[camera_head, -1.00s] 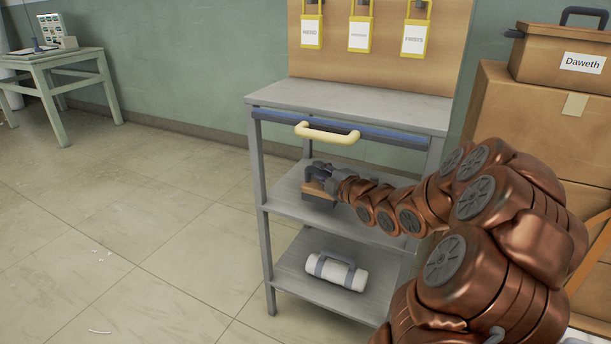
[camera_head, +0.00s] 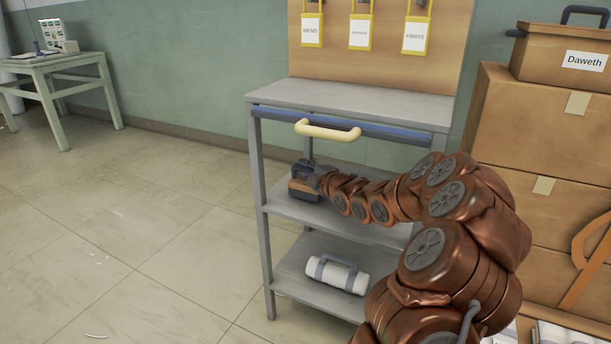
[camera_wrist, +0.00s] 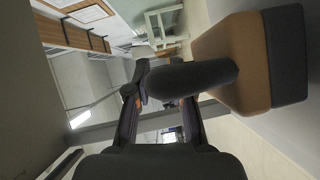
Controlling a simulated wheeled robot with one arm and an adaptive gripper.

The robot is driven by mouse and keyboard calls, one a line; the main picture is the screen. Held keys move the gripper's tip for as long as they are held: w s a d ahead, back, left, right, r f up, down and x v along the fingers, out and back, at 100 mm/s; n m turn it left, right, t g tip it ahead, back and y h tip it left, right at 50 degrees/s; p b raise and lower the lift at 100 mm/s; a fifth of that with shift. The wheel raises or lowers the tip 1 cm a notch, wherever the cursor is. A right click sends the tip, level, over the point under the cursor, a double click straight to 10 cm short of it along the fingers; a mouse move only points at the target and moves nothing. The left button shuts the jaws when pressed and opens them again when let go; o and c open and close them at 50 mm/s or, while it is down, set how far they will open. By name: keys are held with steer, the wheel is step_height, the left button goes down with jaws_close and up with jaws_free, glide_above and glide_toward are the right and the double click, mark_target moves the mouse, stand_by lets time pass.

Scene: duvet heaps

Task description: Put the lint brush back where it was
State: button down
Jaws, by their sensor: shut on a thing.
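The lint brush has a tan body with a dark grey pad and a dark handle. In the wrist view the lint brush (camera_wrist: 225,65) sits at the upper right, its handle between my fingers. My gripper (camera_wrist: 160,95) is shut on that handle. In the head view my gripper (camera_head: 309,172) is at the middle shelf (camera_head: 345,222) of the grey rack, near its left side. The lint brush (camera_head: 301,188) shows there as a small tan and dark block under my gripper. I cannot tell whether it touches the shelf.
A white roll with a grey-blue handle (camera_head: 338,273) lies on the bottom shelf (camera_head: 300,268). The rack's top (camera_head: 350,105) is bare, with a cream handle (camera_head: 327,131) at its front. Cardboard boxes (camera_head: 530,130) stand at the right. The floor at the left is mostly clear.

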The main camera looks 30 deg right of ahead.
steer(key=shift+f, duration=0.55)
steer(key=shift+f, duration=0.1)
steer(key=c, duration=1)
jaws_free()
steer(key=shift+s, duration=0.2)
steer(key=s, duration=0.4)
steer(key=s+r+p, duration=0.1)
steer(key=s, duration=0.2)
steer(key=s+p, duration=0.1)
steer(key=s, duration=0.3)
steer(key=shift+s+r, duration=0.3)
